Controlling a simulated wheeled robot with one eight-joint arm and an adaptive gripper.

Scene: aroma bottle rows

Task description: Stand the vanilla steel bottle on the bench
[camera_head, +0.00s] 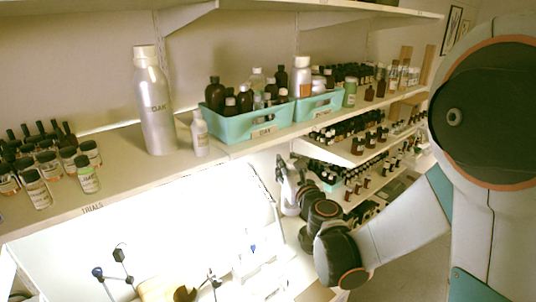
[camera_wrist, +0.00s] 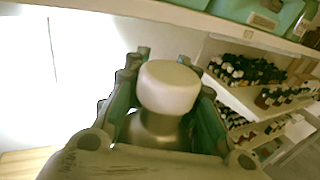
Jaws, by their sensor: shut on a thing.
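My gripper (camera_wrist: 165,110) is shut around a grey metal bottle (camera_wrist: 152,128) with a white cap (camera_wrist: 168,86). Its fingers lie on both sides of the bottle below the cap. In the head view the held bottle (camera_head: 290,198) looks upright, in front of the bright panel's right end and below the upper shelf. Its label cannot be read, and its base is not clearly visible, so I cannot tell whether it touches anything. The bench is seen only partly, low in the head view, bright and washed out.
A tall steel bottle marked OAK (camera_head: 155,108) stands on the upper shelf (camera_head: 125,190), beside a small white bottle (camera_head: 199,135). Teal bins (camera_head: 250,127) hold several bottles. Lower shelves (camera_head: 345,155) with many small bottles are close to my gripper. Thin stands (camera_head: 118,255) occupy the lower left.

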